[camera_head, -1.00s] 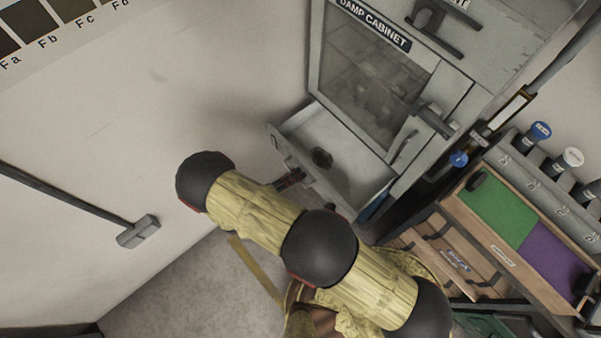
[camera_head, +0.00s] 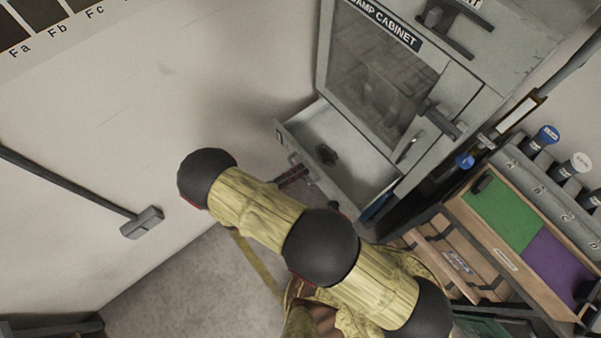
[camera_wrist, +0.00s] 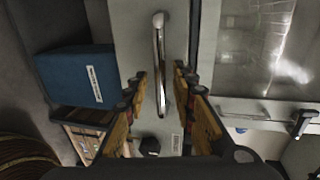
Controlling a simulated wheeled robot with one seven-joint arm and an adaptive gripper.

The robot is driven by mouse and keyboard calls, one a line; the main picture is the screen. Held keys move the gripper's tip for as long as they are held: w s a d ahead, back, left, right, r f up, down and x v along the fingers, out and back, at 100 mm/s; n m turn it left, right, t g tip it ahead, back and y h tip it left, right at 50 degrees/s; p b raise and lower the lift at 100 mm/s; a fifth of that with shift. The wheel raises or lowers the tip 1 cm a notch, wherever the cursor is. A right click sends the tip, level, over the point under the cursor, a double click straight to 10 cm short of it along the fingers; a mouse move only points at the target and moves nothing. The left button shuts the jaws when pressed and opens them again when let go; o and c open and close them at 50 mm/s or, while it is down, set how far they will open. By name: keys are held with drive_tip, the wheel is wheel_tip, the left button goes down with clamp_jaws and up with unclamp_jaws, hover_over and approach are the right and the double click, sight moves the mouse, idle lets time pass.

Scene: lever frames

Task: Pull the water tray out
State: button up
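The water tray (camera_head: 352,178) is a pale grey drawer standing part-way out below the glass door of the damp cabinet (camera_head: 385,70). A small dark object (camera_head: 327,155) lies in it. A metal bar handle (camera_wrist: 160,65) is on its front panel (camera_wrist: 128,30). My gripper (camera_wrist: 160,82) is open, with the handle between its spread fingers and a visible gap on each side. In the head view my gripper (camera_head: 292,176) is at the tray's front, partly hidden by my arm.
A blue box (camera_wrist: 75,75) is beside the tray front in the wrist view. A wooden bench (camera_head: 500,255) with green and purple panels stands right of the cabinet. A grey-headed rod (camera_head: 142,222) is at left. Floor (camera_head: 185,275) is clear at lower left.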

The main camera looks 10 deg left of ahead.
drive_tip(key=v, duration=1.1)
